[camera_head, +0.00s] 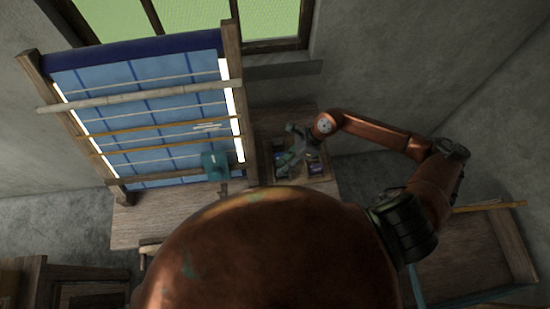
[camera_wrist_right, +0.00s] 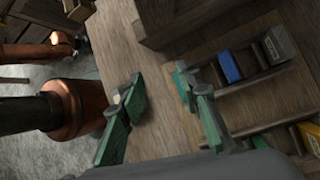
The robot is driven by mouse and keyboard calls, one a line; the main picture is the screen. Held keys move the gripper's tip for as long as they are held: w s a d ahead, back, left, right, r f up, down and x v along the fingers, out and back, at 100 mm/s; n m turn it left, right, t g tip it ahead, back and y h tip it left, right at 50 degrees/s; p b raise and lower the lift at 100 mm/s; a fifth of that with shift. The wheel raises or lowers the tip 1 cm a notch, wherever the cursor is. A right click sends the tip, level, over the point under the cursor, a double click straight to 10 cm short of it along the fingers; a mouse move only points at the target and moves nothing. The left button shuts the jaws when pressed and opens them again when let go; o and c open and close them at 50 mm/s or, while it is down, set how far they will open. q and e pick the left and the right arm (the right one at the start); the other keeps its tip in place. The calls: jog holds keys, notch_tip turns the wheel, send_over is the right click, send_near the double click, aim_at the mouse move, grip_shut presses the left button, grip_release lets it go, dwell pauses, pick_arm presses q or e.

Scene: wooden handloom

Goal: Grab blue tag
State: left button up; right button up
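A small blue block-like piece, likely the blue tag (camera_wrist_right: 229,67), sits in a slot of a wooden tray (camera_wrist_right: 262,88) in the right wrist view. My right gripper (camera_wrist_right: 158,80) has its two green fingers spread apart, with nothing between them but the bare wooden tabletop behind. The blue piece is to the right of the right-hand finger, apart from it. In the head view my right gripper (camera_head: 292,150) is over the tray (camera_head: 327,158), hiding part of it; the tag cannot be made out clearly there. My left gripper is not visible.
A wooden loom (camera_head: 231,75) with blue cloth (camera_head: 150,95) stands left of the tray. A teal object (camera_head: 214,165) is at its lower right. In the wrist view, a grey-tan block (camera_wrist_right: 278,45) and a yellow piece (camera_wrist_right: 310,135) are near the tag.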

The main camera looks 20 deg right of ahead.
aim_at(282, 154)
jog(key=w+d+n+h, duration=0.1)
jog(key=w, duration=0.1)
jog(key=w+d+h, duration=0.1)
jog(key=w+d, duration=0.1)
jog(key=w+d+f+n+t, duration=0.1)
jog(key=w, duration=0.1)
jog(key=shift+w+d+n+h, duration=0.3)
jog(key=shift+w+d+h, duration=0.05)
jog(key=shift+h, duration=0.05)
jog(key=p+x, duration=0.1)
jog(key=x, duration=0.5)
jog(key=shift+w+a+f+p, duration=0.1)
jog(key=shift+f+p, duration=0.2)
jog(key=shift+p, duration=0.05)
jog(key=shift+a+f, duration=0.15)
jog(key=shift+f, duration=0.3)
grip_shut()
